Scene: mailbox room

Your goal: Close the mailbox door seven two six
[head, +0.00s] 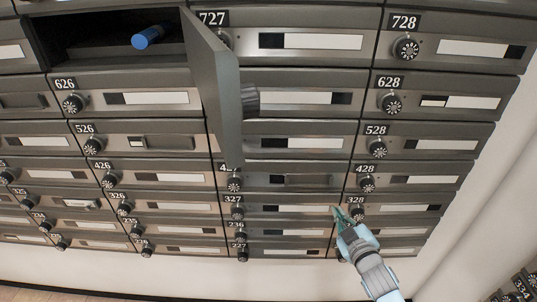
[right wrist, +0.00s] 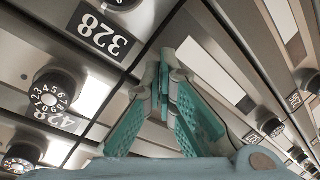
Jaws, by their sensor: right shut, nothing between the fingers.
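One mailbox compartment (head: 90,48) at the upper left, above 626 and left of 727, is open. Its grey door (head: 214,85) is swung out towards me on its right side, with a dark knob (head: 249,99) on the outer face. The door's own number does not show. A blue cylinder (head: 153,36) lies inside. My right gripper (head: 338,212) is shut and empty, low down near mailbox 328, well below and right of the open door. In the right wrist view its teal fingers (right wrist: 166,72) meet in front of the mailbox fronts. My left gripper is out of view.
The other mailbox doors in view are shut, with dials standing out, such as those at 728 (head: 407,48) and 328 (right wrist: 121,4). The open door juts out in front of the 727 and 627 columns. A pale wall (head: 480,190) is at the right.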

